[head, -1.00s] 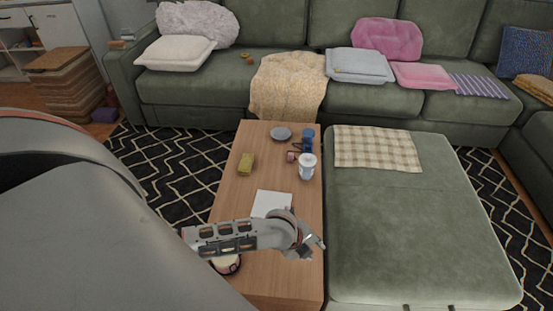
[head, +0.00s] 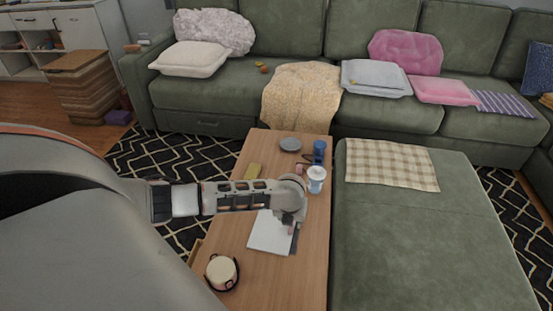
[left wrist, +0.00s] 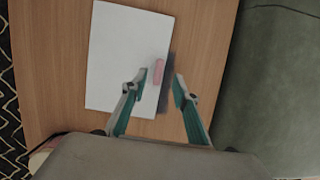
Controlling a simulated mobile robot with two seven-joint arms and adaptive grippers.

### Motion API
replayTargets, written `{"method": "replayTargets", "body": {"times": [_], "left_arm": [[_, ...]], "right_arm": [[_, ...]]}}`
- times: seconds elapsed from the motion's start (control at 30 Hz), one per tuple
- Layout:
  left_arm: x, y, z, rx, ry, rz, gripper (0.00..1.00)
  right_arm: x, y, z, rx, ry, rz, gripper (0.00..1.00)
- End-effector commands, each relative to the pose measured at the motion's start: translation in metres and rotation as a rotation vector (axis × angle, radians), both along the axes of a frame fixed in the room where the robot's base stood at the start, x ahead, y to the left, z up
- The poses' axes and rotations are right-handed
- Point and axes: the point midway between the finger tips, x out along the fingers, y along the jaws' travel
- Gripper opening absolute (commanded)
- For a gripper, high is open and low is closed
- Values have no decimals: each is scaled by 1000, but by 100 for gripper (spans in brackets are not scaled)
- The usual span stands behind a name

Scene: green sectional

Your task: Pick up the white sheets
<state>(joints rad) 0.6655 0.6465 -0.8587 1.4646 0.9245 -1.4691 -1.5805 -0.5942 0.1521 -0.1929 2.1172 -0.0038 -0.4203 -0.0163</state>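The white sheets (head: 268,234) lie flat on the wooden coffee table (head: 290,275); they also show in the left wrist view (left wrist: 120,55). My left gripper (head: 292,224) is above the right part of the sheets, pointing down, and hides some of them in the head view. In the left wrist view its fingers (left wrist: 160,84) are apart with nothing gripped. A small pink object (left wrist: 158,72) and a dark strip (left wrist: 168,85) show at the sheets' right edge, between the fingers. I cannot tell whether the fingertips touch anything. My right gripper is not in view.
A round lidded container (head: 221,272) stands at the front left. The green sectional (head: 410,230) borders the table's right side.

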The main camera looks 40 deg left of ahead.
Motion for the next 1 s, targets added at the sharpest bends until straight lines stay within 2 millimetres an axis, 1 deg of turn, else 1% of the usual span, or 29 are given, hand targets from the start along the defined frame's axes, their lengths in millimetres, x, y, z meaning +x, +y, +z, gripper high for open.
{"method": "replayTargets", "body": {"times": [0.03, 0.1, 0.23, 0.37, 0.47, 0.57, 0.6, 0.9, 1.0], "left_arm": [[-3, 2, -16, -1, 11, 2, 29], [-2, 5, -28, 0, 14, 3, 29], [3, 7, -40, 0, 10, 2, 29], [7, 7, -37, 0, 3, 2, 29], [8, 7, -36, 1, 0, 1, 29], [7, 7, -36, 0, 1, 1, 6], [7, 7, -36, 0, 1, 1, 0], [7, 7, -36, 1, 2, 2, 0], [8, 7, -32, 1, 0, 1, 0]], "right_arm": [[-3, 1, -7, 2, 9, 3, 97], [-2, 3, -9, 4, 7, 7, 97], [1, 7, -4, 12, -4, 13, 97], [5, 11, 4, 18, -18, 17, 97], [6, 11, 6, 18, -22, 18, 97], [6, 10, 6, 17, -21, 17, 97], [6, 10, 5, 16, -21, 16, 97], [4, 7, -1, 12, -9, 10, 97], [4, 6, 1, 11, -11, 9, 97]]}}
